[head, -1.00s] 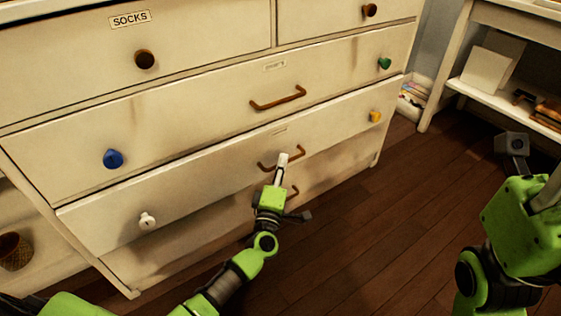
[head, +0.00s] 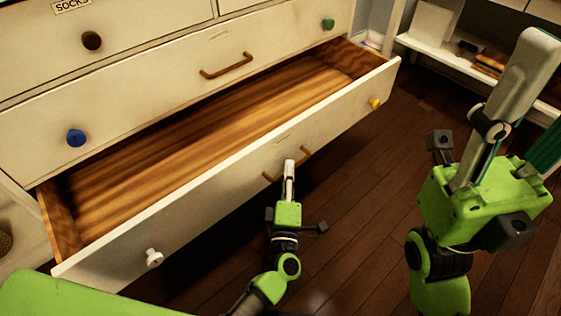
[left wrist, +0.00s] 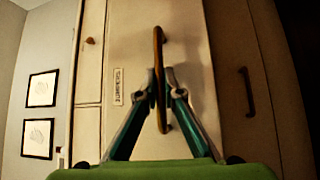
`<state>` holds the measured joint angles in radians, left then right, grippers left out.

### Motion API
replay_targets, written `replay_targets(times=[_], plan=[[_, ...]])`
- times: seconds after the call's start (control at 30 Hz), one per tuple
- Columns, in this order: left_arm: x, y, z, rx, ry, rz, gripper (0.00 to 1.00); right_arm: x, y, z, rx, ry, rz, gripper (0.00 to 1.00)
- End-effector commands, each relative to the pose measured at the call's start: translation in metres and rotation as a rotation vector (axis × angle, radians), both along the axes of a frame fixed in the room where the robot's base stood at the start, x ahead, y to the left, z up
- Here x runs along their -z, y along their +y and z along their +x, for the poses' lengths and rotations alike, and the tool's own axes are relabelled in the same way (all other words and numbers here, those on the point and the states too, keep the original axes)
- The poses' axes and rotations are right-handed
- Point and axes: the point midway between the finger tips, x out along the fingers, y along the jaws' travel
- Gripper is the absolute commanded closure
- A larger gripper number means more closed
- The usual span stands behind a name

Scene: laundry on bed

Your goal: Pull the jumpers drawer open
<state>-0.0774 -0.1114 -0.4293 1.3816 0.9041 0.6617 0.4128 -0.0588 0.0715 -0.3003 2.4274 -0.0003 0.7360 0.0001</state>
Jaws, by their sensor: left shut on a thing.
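The jumpers drawer (head: 225,205) is pulled well out of the white dresser, and its bare wooden inside shows empty. Its front has a brown bar handle (head: 304,156), a white knob (head: 154,258) on the left and a yellow knob (head: 375,104) on the right. My left gripper (head: 289,164) is shut on the handle. In the left wrist view its two fingers (left wrist: 158,88) close around the upright-looking bar, beside the jumpers label (left wrist: 118,87). My right gripper (head: 517,85) is raised at the right, away from the dresser; its finger opening is unclear.
Closed drawers sit above, one with a blue knob (head: 76,138) and a green knob (head: 328,24), and the socks drawer (head: 40,50) at top left. Another handle (left wrist: 247,92) shows in the left wrist view. A white shelf unit (head: 455,58) stands at back right. Wooden floor (head: 345,215) is clear in front.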

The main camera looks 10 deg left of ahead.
Motion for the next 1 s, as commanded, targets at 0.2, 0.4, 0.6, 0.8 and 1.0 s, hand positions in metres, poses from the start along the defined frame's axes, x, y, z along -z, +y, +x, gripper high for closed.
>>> replay_targets(times=[0.2, 0.4, 0.6, 0.8, 1.0], plan=[[0.002, -0.003, -0.003, 0.002, 0.003, 0.0, 1.0, 0.0, 0.0, 0.0, 0.0, 0.0, 0.0, 0.54], [0.002, -0.003, -0.003, 0.001, 0.003, 0.001, 0.9, 0.001, 0.0, 0.0, -0.001, 0.002, -0.001, 0.54], [0.001, -0.002, -0.002, 0.001, 0.002, 0.001, 0.75, 0.001, 0.0, 0.001, -0.001, 0.005, -0.001, 0.54], [0.001, -0.002, -0.003, 0.0, 0.001, 0.001, 0.75, 0.002, 0.0, 0.001, 0.0, 0.009, -0.004, 0.54], [0.005, -0.004, -0.023, 0.0, 0.003, 0.001, 0.75, 0.001, 0.0, 0.001, 0.0, 0.007, -0.002, 0.54]])
